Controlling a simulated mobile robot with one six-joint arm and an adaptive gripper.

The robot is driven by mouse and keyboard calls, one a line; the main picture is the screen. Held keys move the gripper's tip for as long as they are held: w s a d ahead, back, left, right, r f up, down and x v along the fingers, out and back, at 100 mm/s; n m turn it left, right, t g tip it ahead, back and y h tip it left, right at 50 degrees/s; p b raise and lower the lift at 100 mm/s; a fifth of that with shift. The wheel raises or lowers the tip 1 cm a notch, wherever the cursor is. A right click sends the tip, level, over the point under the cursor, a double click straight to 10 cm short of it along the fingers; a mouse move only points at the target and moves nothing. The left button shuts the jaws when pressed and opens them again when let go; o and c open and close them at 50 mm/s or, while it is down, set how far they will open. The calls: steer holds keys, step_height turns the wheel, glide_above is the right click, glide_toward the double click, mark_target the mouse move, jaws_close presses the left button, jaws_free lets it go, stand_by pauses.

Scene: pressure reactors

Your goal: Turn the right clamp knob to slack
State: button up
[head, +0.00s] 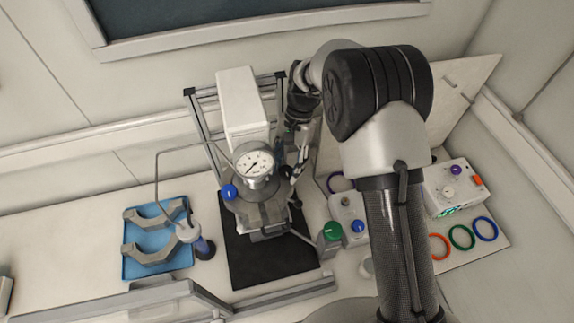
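The reactor (262,212) stands on a black mat, with a round white pressure gauge (254,163) on top. A blue clamp knob (229,192) shows at the left side of the reactor head. I cannot make out the right clamp knob; my arm and gripper cover much of that side. My gripper (296,174) points down at the right side of the reactor head, close beside it. Its fingers are small and partly blurred into the reactor parts, so I cannot tell whether they are open, shut or touching anything.
A blue tray (185,258) with grey clamp halves (148,250) lies to the left. A green knob (333,231) and a blue knob (358,227) sit right of the reactor. Coloured rings (462,237) and a control box (437,198) lie further right. A metal frame (201,122) stands behind.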

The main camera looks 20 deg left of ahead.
steer(key=shift+o, duration=1.2)
steer(key=shift+w+r, duration=0.1)
steer(key=v, duration=1.1)
steer(key=shift+r, duration=0.35)
steer(key=shift+w, duration=0.1)
